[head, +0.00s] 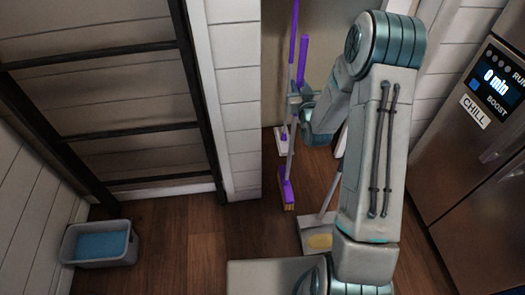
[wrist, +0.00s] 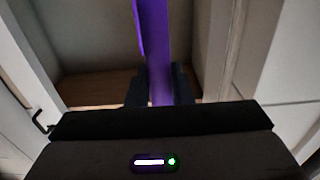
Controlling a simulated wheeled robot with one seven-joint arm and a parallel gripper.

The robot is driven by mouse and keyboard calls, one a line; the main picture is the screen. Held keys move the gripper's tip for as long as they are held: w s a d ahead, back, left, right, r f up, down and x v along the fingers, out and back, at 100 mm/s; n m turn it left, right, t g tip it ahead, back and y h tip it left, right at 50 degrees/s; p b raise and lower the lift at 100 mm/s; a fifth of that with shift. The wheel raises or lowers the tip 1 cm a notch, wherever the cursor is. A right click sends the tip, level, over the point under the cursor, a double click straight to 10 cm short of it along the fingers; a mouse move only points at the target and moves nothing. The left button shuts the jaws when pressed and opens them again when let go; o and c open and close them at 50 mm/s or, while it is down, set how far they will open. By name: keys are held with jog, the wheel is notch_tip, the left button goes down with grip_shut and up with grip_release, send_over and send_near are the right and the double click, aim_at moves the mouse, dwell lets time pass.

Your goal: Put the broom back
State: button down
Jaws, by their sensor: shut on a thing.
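The broom has a purple head with tan bristles (head: 287,190) near the wooden floor, a grey lower pole and a purple upper handle (head: 293,30). It stands nearly upright in front of the alcove. My gripper (head: 295,102) is shut on its pole about midway up. In the wrist view the purple handle (wrist: 154,50) runs up between the two dark fingers (wrist: 160,88). I cannot tell whether the bristles touch the floor. My arm hides part of the alcove's right side.
Behind the broom a second purple handle (head: 303,55) and a white-based mop head (head: 281,140) stand in the alcove. A dustpan (head: 314,222) is at right, near my arm. A bucket (head: 100,258) with blue contents is far left. A steel fridge (head: 470,150) bounds the right.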

jog(key=w+d+f+b, duration=0.1)
jog(key=w+b, duration=0.4)
jog(key=b, duration=0.5)
jog(key=w+d+f+b, duration=0.1)
jog(key=w+d+b, duration=0.2)
jog(key=b, duration=0.8)
jog(key=shift+w+d+f, duration=0.25)
jog(key=shift+w+f, duration=0.05)
jog(key=shift+w, duration=0.75)
